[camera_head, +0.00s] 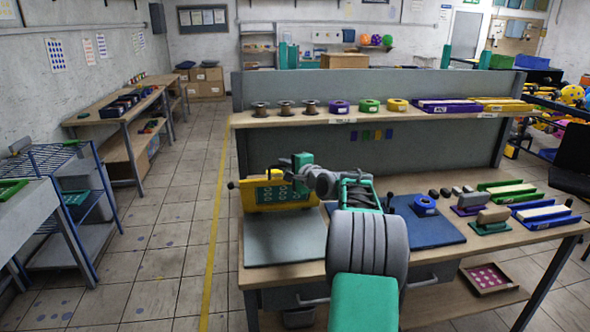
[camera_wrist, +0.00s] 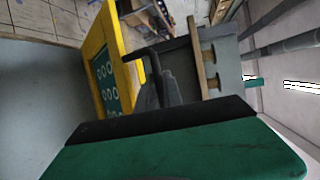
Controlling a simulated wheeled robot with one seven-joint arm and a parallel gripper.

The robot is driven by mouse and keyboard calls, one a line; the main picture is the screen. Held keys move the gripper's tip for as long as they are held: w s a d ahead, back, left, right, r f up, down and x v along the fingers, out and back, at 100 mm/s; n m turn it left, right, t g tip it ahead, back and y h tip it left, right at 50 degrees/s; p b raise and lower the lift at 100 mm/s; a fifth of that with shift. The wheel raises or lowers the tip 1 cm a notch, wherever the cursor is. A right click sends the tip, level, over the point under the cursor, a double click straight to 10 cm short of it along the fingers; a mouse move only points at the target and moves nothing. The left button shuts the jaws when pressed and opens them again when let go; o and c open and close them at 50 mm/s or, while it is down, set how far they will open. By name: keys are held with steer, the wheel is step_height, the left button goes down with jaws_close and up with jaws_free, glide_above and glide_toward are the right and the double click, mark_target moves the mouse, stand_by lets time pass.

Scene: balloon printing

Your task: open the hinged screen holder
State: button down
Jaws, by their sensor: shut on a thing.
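The hinged screen holder is a yellow frame (camera_head: 262,194) with a green screen showing pale round marks. It stands raised and steeply tilted at the back of a grey base plate (camera_head: 284,238) on the workbench. My gripper (camera_head: 291,176) is at the upper right part of the frame, shut on the holder; the exact contact is partly hidden by my wrist. In the wrist view the yellow frame (camera_wrist: 122,50) runs down the left of centre, with the dark gripper fingers (camera_wrist: 158,88) beside it at a black handle-like bar (camera_wrist: 148,58).
Squeegees and coloured trays (camera_head: 543,213) fill the right end of the bench (camera_head: 490,260). Spools and ink rolls line the shelf (camera_head: 300,118) above. The tiled floor at the left is clear.

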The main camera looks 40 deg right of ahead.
steer(key=shift+w, duration=0.15)
stand_by(0.3)
steer(key=c, duration=1.8)
jaws_free()
steer(key=shift+o, duration=0.2)
steer(key=s+r+b, duration=0.1)
steer(key=s+b, duration=0.1)
steer(key=s, duration=0.5)
steer(key=shift+s+r, duration=0.25)
steer(key=shift+s, duration=0.1)
steer(key=shift+a, duration=0.1)
